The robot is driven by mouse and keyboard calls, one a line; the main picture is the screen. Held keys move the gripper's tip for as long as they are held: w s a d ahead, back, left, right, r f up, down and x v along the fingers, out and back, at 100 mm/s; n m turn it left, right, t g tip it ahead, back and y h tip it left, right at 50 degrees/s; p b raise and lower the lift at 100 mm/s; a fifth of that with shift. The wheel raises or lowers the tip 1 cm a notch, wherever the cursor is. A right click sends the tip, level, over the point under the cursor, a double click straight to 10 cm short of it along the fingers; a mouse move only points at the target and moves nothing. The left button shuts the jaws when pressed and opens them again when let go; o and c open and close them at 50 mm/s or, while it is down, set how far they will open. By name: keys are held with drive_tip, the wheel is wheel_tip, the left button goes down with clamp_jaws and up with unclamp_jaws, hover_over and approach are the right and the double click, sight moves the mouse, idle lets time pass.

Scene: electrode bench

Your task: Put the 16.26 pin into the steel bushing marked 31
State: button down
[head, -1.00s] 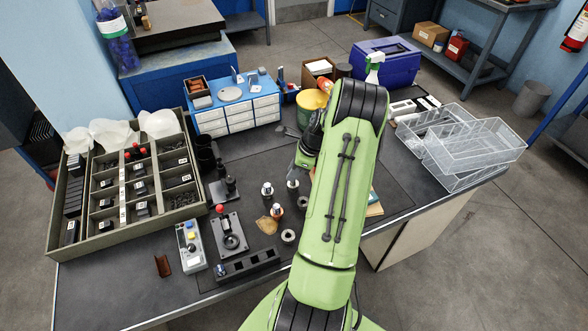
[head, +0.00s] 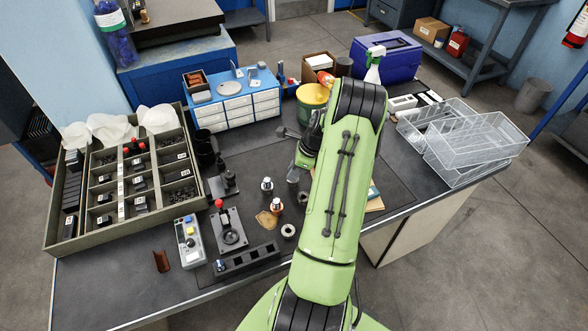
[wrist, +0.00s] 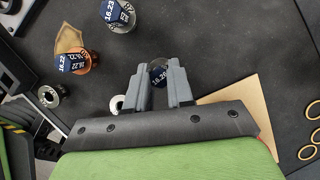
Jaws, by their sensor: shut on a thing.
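The 16.26 pin (wrist: 158,76), dark blue on top with a white label, sits between the two fingers of my gripper (wrist: 160,84) in the wrist view. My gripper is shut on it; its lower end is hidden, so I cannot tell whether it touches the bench. In the head view my gripper (head: 304,163) is partly hidden by my arm. Two steel rings lie on the bench: one (wrist: 117,105) close beside the left finger, the other (wrist: 48,97) farther left. They also show in the head view (head: 303,197), (head: 288,231). I cannot read a 31 on either.
A 16.22 pin stands in a copper-coloured piece (wrist: 75,62) by a tan cloth (wrist: 68,37). A 16.23 pin (wrist: 120,17) stands nearby. A lever fixture (head: 229,232), slotted black block (head: 246,261) and sorting tray (head: 130,190) are left.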

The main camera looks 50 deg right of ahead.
drive_tip(key=shift+f, duration=0.1)
drive_tip(key=c, duration=0.9)
unclamp_jaws()
drive_tip(key=p+v, duration=0.3)
drive_tip(key=v, duration=1.2)
drive_tip(key=shift+s+r+p, duration=0.2)
drive_tip(key=shift+r+p, duration=0.15)
drive_tip(key=shift+p, duration=0.05)
drive_tip(key=shift+w, duration=0.1)
